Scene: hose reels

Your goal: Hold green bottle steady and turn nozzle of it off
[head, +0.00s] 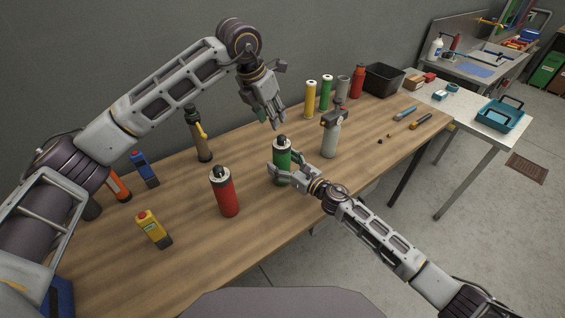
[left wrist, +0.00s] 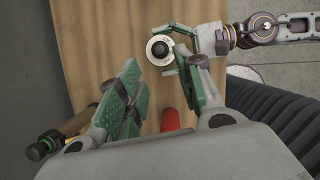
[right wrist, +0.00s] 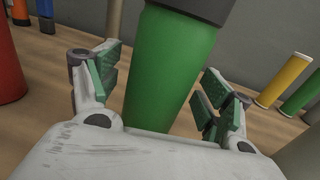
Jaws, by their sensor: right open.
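The green bottle (head: 282,160) stands upright on the wooden table, with a black nozzle on top. In the right wrist view the green bottle (right wrist: 168,65) stands between the open fingers of my right gripper (head: 279,177), with a gap on each side. My left gripper (head: 272,112) hangs above and behind the bottle, pointing down. In the left wrist view its fingers (left wrist: 160,95) are spread apart with nothing between them. That view shows the bottle's round white top and black nozzle (left wrist: 159,48) from above, beyond the left fingers.
A red bottle (head: 224,191) stands left of the green one. A grey spray bottle (head: 331,133) stands close on the right. A yellow device (head: 154,229) and a dark torch-like tool (head: 199,135) are on the left. Slimmer yellow and green cylinders stand behind.

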